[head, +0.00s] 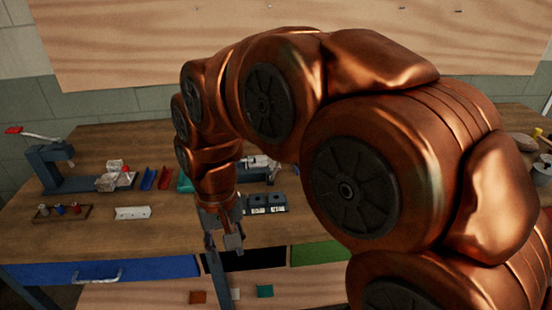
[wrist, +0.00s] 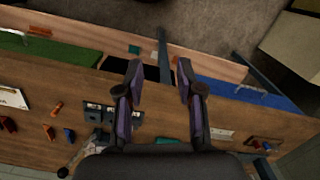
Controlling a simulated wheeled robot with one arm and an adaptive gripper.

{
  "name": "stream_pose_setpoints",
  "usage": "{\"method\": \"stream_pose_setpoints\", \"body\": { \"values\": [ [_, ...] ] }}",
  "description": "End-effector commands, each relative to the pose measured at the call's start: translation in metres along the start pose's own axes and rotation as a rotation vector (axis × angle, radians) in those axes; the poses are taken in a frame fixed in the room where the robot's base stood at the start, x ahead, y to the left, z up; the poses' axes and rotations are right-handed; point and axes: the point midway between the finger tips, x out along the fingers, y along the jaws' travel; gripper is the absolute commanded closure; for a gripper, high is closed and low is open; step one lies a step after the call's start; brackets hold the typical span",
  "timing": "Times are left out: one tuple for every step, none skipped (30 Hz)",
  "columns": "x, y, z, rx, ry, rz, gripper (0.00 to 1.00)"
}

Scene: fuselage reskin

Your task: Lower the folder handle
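The folder (head: 47,165), a dark blue-grey bench tool, stands at the left end of the wooden workbench in the head view. Its handle (head: 40,135) is a thin pale bar with a red tip, running up and left from the top of the tool. My gripper (head: 222,240) points down over the front edge of the bench, well to the right of the folder and apart from the handle. In the wrist view my gripper (wrist: 160,68) has its two fingers spread with nothing between them. The handle cannot be made out in the wrist view.
A blue drawer (head: 105,270) with a metal handle and a green drawer (head: 318,252) line the bench front. A small rack (head: 62,212), a white block (head: 132,213) and coloured pieces (head: 163,178) lie on the bench. My arm hides much of its right side.

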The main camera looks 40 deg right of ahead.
Motion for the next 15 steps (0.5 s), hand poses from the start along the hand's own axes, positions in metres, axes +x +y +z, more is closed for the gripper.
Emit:
{"method": "stream_pose_setpoints", "body": {
  "values": [
    [-0.005, 0.003, -0.021, 0.058, 0.01, -0.012, 0.63],
    [-0.009, 0.005, -0.033, 0.095, 0.018, -0.019, 0.63],
    [-0.013, 0.009, -0.048, 0.143, 0.027, -0.028, 0.63],
    [-0.017, 0.012, -0.06, 0.181, 0.034, -0.035, 0.63],
    [-0.02, 0.016, -0.072, 0.219, 0.043, -0.042, 0.63],
    [-0.023, 0.022, -0.087, 0.271, 0.05, -0.051, 0.63],
    [-0.026, 0.027, -0.098, 0.31, 0.057, -0.058, 0.63],
    [-0.029, 0.032, -0.11, 0.35, 0.066, -0.065, 0.63],
    [-0.032, 0.041, -0.124, 0.404, 0.071, -0.074, 0.63],
    [-0.034, 0.047, -0.135, 0.444, 0.077, -0.081, 0.63],
    [-0.037, 0.055, -0.146, 0.487, 0.086, -0.089, 0.63],
    [-0.038, 0.065, -0.16, 0.543, 0.091, -0.098, 0.63],
    [-0.039, 0.074, -0.17, 0.587, 0.095, -0.104, 0.63],
    [-0.042, 0.083, -0.18, 0.629, 0.104, -0.111, 0.63],
    [-0.043, 0.096, -0.193, 0.688, 0.111, -0.118, 0.63]
  ]
}}
